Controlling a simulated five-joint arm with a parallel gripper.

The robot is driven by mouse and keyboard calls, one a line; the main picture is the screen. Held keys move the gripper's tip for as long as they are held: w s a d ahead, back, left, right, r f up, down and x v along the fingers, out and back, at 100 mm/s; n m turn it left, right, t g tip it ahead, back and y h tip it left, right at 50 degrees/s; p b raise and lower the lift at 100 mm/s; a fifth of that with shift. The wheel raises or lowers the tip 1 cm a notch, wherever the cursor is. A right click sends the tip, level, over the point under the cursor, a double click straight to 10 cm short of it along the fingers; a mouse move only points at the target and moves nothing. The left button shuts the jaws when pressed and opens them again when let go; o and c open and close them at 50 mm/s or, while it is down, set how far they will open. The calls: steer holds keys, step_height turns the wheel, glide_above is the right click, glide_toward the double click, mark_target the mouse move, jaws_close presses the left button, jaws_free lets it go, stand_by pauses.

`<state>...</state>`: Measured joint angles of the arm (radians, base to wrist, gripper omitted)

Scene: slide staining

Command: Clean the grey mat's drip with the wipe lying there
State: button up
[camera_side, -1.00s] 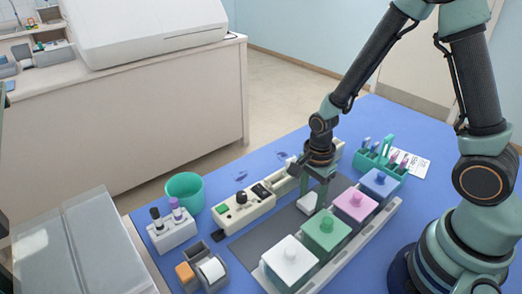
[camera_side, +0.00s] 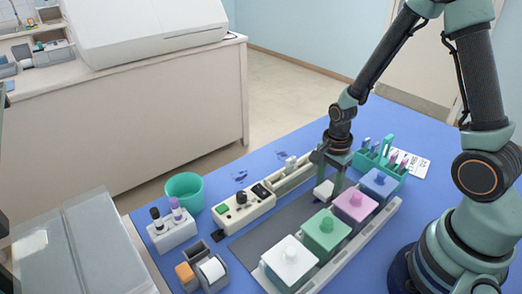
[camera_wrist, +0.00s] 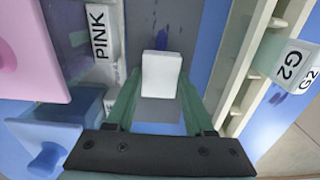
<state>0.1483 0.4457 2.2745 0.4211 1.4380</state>
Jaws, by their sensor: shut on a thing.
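My gripper (camera_side: 325,186) is shut on the white wipe (camera_side: 321,193), low over the far right part of the grey mat (camera_side: 262,241). In the wrist view the wipe (camera_wrist: 161,76) sits between my two green fingers, over the grey mat (camera_wrist: 205,50). A dark blue drip (camera_wrist: 162,36) shows on the mat just beyond the wipe. Whether the wipe touches the mat is hard to tell. In the side view I cannot make out the drip on the mat.
Lidded white (camera_side: 290,259), green (camera_side: 325,233), pink (camera_side: 355,203) and blue (camera_side: 380,182) jars line the mat's near side. A cream rack (camera_side: 245,210) borders its far side.

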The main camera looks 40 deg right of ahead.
mark_target(328, 188)
steer(key=shift+d+r, duration=0.2)
steer(key=shift+r, duration=3.8)
steer(key=shift+a+f, duration=0.1)
steer(key=shift+f, duration=0.05)
